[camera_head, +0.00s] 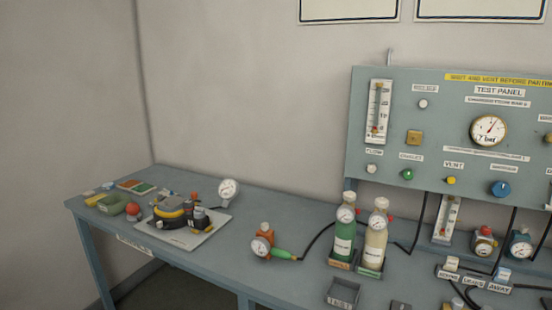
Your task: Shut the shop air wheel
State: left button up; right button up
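The test panel (368,120) stands at the right, on the back of the bench. A blue round knob (500,188) sits at its lower right; the small label above it is too blurred to read, so I cannot tell for sure that it is the shop air wheel. A pressure gauge (489,131) marked bar is above it, with its needle up and to the right. A yellow knob (451,180) under the label VENT and a green knob (407,174) are to its left. Neither of my grippers is in view.
A green bottle (343,240) and a cream bottle (375,245) stand in front of the panel. Black hoses run across the bench (210,265) at the right. A white tray (205,235) with breathing gear lies at the left. The panel's right edge is cut off.

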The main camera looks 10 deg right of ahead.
aim_at(501, 190)
jog(key=z, duration=1.4)
